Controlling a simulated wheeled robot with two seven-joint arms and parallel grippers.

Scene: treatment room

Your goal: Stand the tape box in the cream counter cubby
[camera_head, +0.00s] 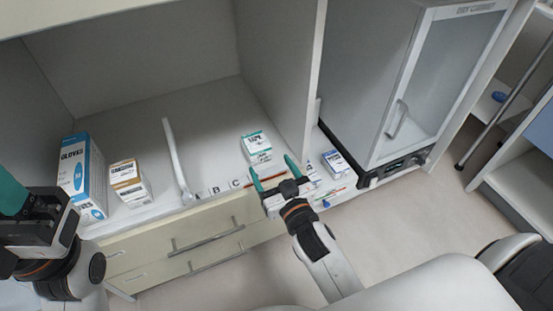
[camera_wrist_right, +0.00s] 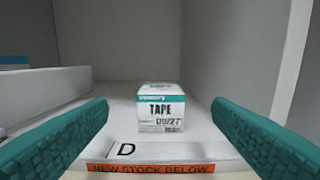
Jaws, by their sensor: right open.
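The tape box (camera_head: 256,147), white with a teal band, stands upright on the floor of the cream counter cubby (camera_head: 205,105), near its right wall. In the right wrist view the tape box (camera_wrist_right: 161,112) is centred between the fingers, behind a front strip marked D. My right gripper (camera_head: 271,165) is open and empty at the cubby's front edge, its fingers pointing toward the box and apart from it. My left gripper (camera_head: 14,195) is at the left edge, partly out of frame; its opening does not show.
A blue gloves box (camera_head: 82,178) and a small orange-and-white box (camera_head: 128,182) stand at the left of the cubby. A white divider (camera_head: 176,160) stands left of the tape box. Right of the cubby wall are a small blue-and-white box (camera_head: 335,162) and a glass-door cabinet (camera_head: 425,90).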

